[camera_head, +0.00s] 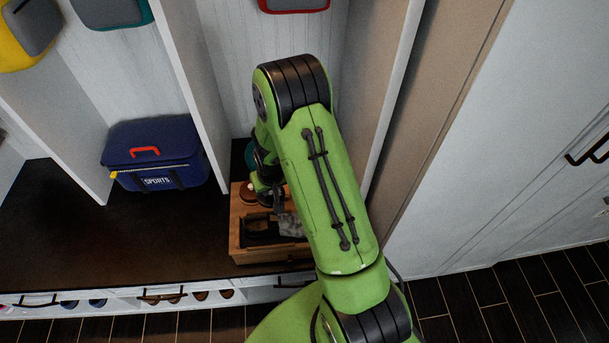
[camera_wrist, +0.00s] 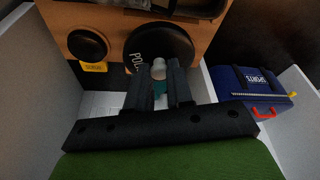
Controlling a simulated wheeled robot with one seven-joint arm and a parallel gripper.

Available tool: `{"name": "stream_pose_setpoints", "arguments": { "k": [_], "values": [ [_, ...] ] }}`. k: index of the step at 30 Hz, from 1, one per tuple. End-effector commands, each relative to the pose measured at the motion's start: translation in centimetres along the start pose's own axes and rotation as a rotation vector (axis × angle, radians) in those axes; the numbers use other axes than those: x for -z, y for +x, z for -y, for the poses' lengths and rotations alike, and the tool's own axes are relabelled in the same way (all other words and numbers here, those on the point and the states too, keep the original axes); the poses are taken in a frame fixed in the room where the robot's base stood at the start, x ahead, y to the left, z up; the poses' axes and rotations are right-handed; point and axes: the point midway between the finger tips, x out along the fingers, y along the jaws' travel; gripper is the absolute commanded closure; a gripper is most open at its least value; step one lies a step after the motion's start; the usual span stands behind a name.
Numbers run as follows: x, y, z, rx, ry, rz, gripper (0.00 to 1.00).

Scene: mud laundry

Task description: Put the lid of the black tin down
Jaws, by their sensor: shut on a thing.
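The black lid (camera_wrist: 162,46), a round disc with pale lettering starting "POL", shows in the wrist view just beyond my fingertips. My gripper (camera_wrist: 159,75) is shut on it; a small pale rounded piece shows between the fingertips at the lid's near edge. The lid lies over or against a wooden box (camera_wrist: 115,23); I cannot tell whether it touches. A smaller dark round tin (camera_wrist: 88,45) with a brown rim is left of the lid. In the head view my arm hides the lid and most of my gripper.
The wooden box (camera_head: 240,255) stands on a dark bench (camera_head: 75,225) and holds dark items. A blue "SPORTS" cooler bag (camera_head: 155,160) is in the left cubby. White dividers flank the box's cubby. The bench in front of the bag is clear.

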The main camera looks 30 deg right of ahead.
Motion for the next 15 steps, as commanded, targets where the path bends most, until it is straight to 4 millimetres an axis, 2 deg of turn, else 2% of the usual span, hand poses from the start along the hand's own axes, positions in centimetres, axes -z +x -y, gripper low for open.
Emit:
{"name": "stream_pose_setpoints", "arguments": {
  "k": [1, 3, 6, 9, 12, 15],
  "values": [
    [0.8, 2.1, -2.4, -0.017, 0.05, -0.006, 1.0],
    [2.0, 3.4, -5.5, -0.037, 0.115, -0.007, 1.0],
    [3.3, 4.5, -10.3, -0.064, 0.202, -0.006, 1.0],
    [4.0, 4.9, -14.2, -0.085, 0.269, -0.005, 1.0],
    [4.2, 4.8, -16.5, -0.097, 0.307, -0.002, 1.0],
    [4.3, 4.5, -17.3, -0.101, 0.32, 0.0, 1.0]
  ]
}}
